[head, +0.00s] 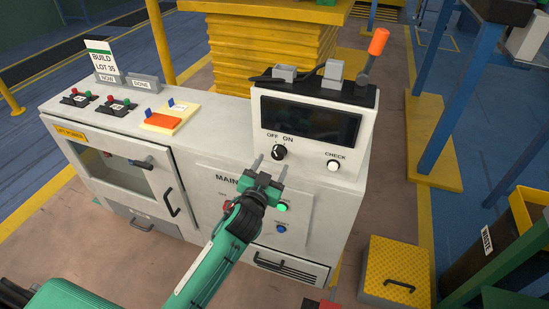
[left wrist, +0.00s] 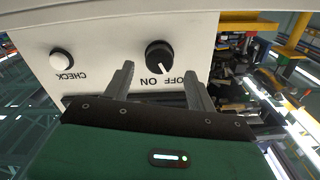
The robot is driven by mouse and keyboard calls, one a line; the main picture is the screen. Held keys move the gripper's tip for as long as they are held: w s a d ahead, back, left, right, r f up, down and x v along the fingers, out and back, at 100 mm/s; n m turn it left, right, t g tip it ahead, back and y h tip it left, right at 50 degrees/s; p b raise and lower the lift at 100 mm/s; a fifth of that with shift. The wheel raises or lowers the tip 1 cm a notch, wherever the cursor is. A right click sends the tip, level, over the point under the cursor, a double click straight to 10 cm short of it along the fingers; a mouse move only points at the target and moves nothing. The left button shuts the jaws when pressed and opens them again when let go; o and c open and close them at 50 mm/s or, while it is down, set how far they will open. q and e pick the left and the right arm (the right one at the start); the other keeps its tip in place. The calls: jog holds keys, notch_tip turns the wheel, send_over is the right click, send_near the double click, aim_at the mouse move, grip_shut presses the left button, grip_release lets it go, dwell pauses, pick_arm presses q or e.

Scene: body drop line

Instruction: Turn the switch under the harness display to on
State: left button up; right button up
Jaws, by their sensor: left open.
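The harness display (head: 308,122) is a dark screen in a white box on the cabinet top. The switch, a black round knob (head: 279,153) labelled OFF and ON, sits below the screen's left part. It also shows upside down in the left wrist view (left wrist: 158,55). Its white mark leans to the OFF side. My left gripper (head: 271,164) is open and empty, with its fingers pointing up toward the panel just below the knob. In the left wrist view the fingertips (left wrist: 158,68) stand either side of the knob, apparently short of it. My right gripper is not in view.
A white CHECK button (head: 333,165) is right of the knob. A green button (head: 282,207) and a blue button (head: 281,229) are on the cabinet front near my wrist. A yellow step (head: 396,275) is on the floor at right.

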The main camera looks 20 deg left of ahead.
aim_at(277, 156)
pick_arm(q)
jog(key=shift+w+d, duration=0.1)
jog(key=shift+w, duration=1.7)
jog(key=shift+c, duration=0.3)
jog(key=c, duration=0.9)
